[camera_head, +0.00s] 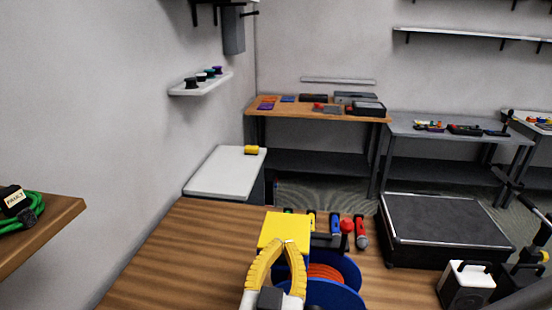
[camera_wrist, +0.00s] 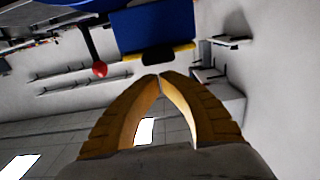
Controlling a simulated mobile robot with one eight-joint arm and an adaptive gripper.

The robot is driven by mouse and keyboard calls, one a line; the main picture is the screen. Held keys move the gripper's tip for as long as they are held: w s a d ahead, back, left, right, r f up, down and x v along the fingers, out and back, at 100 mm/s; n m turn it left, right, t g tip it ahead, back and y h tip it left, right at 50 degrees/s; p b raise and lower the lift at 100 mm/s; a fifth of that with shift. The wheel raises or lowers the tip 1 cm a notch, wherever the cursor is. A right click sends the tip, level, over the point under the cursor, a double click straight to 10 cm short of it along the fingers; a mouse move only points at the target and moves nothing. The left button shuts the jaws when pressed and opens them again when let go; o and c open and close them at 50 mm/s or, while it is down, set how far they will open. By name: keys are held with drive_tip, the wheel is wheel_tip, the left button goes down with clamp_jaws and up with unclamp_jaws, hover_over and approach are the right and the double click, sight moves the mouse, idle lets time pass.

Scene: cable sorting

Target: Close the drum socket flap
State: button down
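The cable drum (camera_head: 345,296) is blue, with orange cable (camera_head: 325,272) wound on it, and stands on the wooden bench. A yellow plate (camera_head: 283,228) sits at its upper left; I cannot tell for sure whether it is the socket flap. In the wrist view a blue panel (camera_wrist: 155,30) with yellow edges and a dark piece (camera_wrist: 158,57) lies just beyond the fingertips. My gripper (camera_head: 280,243) has yellow ribbed fingers, in front of the plate. Its tips meet in the wrist view (camera_wrist: 161,77), with nothing visible between them. Contact with the panel is unclear.
A lever with a red ball knob (camera_head: 347,226) stands right of the plate; the knob also shows in the wrist view (camera_wrist: 99,70). Several tools, including a red-ended one (camera_head: 361,231), lie behind the drum. The bench's left part (camera_head: 175,250) is clear. A black platform (camera_head: 440,222) stands right.

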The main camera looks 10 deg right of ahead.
drive_tip(key=shift+s+f+b, duration=0.15)
drive_tip(key=shift+f+b, duration=0.3)
drive_tip(key=shift+f, duration=0.25)
idle(0.3)
